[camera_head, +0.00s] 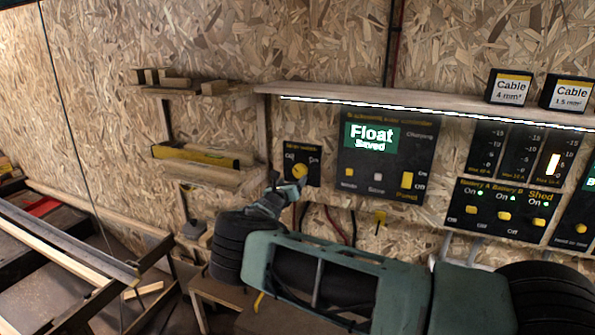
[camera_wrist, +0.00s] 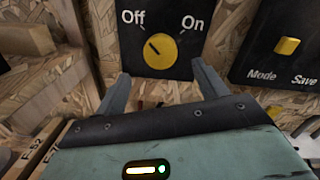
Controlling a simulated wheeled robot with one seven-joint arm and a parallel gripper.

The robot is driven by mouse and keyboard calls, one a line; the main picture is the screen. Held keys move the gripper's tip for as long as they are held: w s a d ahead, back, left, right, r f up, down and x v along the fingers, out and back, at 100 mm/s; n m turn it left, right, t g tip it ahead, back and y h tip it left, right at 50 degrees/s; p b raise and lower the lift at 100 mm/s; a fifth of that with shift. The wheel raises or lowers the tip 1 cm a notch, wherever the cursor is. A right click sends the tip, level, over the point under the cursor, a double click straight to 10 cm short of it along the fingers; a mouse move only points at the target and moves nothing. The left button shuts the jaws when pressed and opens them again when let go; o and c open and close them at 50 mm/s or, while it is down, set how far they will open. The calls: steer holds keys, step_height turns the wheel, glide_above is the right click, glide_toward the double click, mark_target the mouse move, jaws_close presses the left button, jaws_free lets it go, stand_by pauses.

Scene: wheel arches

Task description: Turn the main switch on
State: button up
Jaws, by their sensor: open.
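The main switch is a black plate (camera_head: 288,178) on the chipboard wall with a round yellow knob (camera_head: 300,171). In the wrist view the knob (camera_wrist: 161,51) sits below the words Off and On, and its dark pointer mark aims up and left, toward Off. My gripper (camera_head: 275,182) is close to the switch plate, at the lower left of the knob in the head view. In the wrist view my gripper (camera_wrist: 161,72) is open, with one finger on each side below the knob and nothing between them. I cannot tell whether a finger touches the plate.
A charger panel (camera_head: 385,150) reading "Float Saved" is right of the switch. Battery and shed switches (camera_head: 503,208) lie farther right. A small shelf with a yellow level (camera_head: 190,155) is left. A wooden shelf (camera_head: 420,108) runs above the panels.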

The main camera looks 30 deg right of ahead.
mark_target(299, 173)
steer(key=p+x, duration=0.1)
steer(key=x, duration=0.5)
steer(key=shift+w+d, duration=0.15)
steer(key=shift+d, duration=0.15)
steer(key=c, duration=1)
